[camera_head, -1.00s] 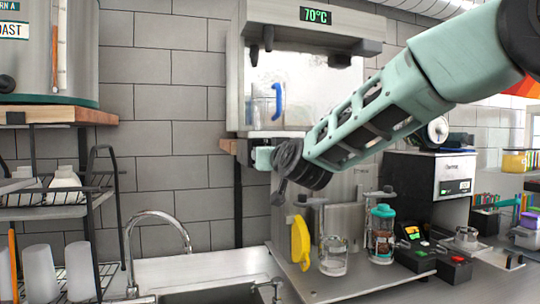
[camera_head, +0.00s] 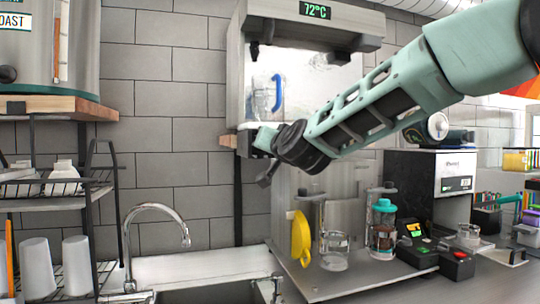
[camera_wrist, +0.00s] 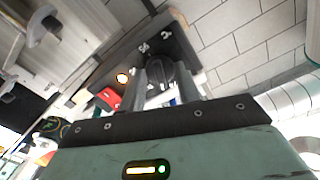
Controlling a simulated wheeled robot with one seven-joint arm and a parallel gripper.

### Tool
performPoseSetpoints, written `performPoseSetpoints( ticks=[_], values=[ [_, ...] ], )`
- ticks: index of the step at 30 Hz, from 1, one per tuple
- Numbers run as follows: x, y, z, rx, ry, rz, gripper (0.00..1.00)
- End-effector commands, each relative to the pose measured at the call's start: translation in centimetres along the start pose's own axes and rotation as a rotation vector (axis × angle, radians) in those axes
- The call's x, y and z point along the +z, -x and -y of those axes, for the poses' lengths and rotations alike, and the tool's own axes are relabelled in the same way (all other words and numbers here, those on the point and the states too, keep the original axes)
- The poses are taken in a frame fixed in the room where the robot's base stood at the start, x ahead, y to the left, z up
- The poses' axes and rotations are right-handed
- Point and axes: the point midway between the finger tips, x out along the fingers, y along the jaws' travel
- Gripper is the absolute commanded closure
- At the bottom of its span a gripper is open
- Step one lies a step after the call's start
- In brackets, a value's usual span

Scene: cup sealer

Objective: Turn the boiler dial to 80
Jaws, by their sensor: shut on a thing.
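The boiler (camera_head: 262,75) is a metal unit on the wall, and its green display (camera_head: 314,10) reads 72°C. My gripper (camera_head: 250,140) is at the boiler's lower edge in the head view. In the wrist view my gripper (camera_wrist: 162,84) has its two fingers on either side of the dark round dial (camera_wrist: 161,72) and is shut on it. The dial sits on a dark panel (camera_wrist: 176,42) with white markings, too small and tilted to read surely. In the head view the dial is hidden behind my gripper and wrist.
Below stand a yellow object (camera_head: 301,238), a glass (camera_head: 334,250) and a teal-lidded jar (camera_head: 383,228) on a metal counter. A sink tap (camera_head: 150,212) and a rack (camera_head: 55,205) are at the left.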

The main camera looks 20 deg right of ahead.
Motion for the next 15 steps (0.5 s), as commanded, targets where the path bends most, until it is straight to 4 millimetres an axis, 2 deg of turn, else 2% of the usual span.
performPoseSetpoints(
  ticks=[1, 15],
  values=[
    [0.43, 0.00, -0.23, 0.000, -0.046, -0.001, 0.90],
    [0.24, 0.00, -0.16, 0.000, -0.455, 0.000, 0.90]
  ],
)
